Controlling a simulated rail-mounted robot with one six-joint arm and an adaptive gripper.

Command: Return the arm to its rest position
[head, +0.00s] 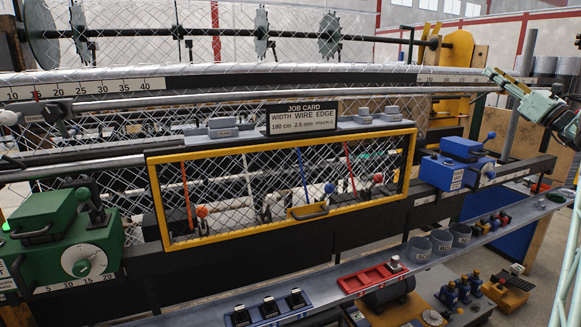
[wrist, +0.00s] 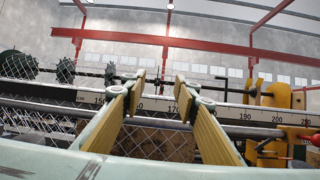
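My gripper (head: 503,84) is raised at the right of the head view, at the end of my pale green arm, in front of the right end of the weaving machine. It points left and somewhat upward. In the wrist view my gripper (wrist: 160,82) shows two yellow-padded fingers spread apart with nothing between them. Beyond the fingers, the machine's scale bar (wrist: 236,113) and wire mesh (wrist: 150,143) show through the gap. I cannot tell the exact distance from the fingers to the machine.
A yellow-framed guard (head: 160,205) stands at the machine's front under a job card (head: 303,118). A green unit (head: 65,240) is at left, a blue unit (head: 458,160) at right. A grey shelf (head: 340,292) bears a red tray (head: 370,278) and grey cups (head: 440,240).

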